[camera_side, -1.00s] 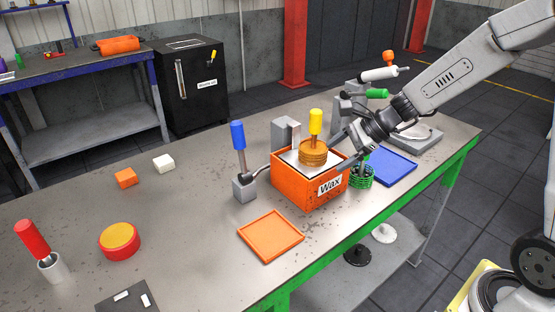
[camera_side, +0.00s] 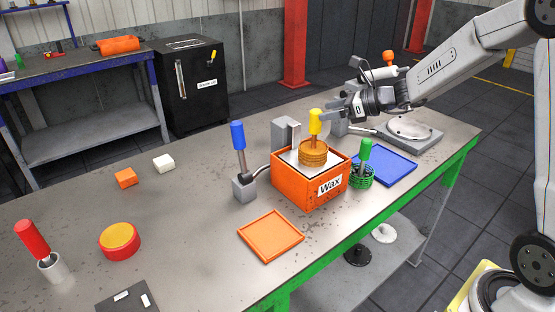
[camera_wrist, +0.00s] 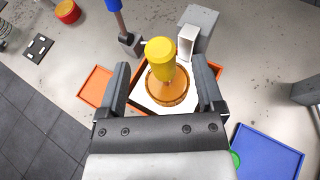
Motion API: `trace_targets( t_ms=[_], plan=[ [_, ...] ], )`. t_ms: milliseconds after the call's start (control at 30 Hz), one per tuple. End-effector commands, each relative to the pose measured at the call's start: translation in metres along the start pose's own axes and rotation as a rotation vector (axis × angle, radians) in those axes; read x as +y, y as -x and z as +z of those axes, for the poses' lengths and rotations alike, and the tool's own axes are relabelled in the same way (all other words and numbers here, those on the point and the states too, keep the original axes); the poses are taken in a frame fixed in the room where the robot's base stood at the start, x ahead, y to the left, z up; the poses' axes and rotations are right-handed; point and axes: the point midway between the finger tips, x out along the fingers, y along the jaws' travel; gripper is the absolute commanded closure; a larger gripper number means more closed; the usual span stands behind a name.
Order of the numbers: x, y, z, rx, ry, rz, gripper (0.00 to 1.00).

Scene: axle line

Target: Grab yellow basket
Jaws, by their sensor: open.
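The yellow basket is a round orange-yellow ringed basket (camera_side: 313,152) with an upright yellow handle (camera_side: 316,121). It sits in the open top of the orange box labelled "Wax" (camera_side: 300,187). My gripper (camera_side: 330,112) is open beside the upper part of the handle, on its right side in the side view. In the wrist view the yellow handle (camera_wrist: 160,52) stands between and beyond the two spread fingers (camera_wrist: 162,82), and the basket (camera_wrist: 168,90) lies below it. I cannot tell whether a finger touches the handle.
A green-handled basket (camera_side: 362,165) stands just right of the box, by a blue tray (camera_side: 388,166). A blue-handled tool (camera_side: 239,145) stands left of the box. An orange tray (camera_side: 270,236) lies in front.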

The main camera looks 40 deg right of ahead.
Motion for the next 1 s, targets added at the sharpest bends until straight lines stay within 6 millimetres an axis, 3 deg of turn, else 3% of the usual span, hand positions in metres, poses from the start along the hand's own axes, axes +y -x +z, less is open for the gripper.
trace_targets(
  t_ms=[367,800,1000],
  plan=[
    [0.0,-0.011,0.0,0.001,0.0,0.0,0.14],
    [0.0,-0.055,0.0,0.002,0.001,0.002,0.14],
    [0.0,-0.06,0.0,0.003,0.001,0.0,0.14]
  ],
)
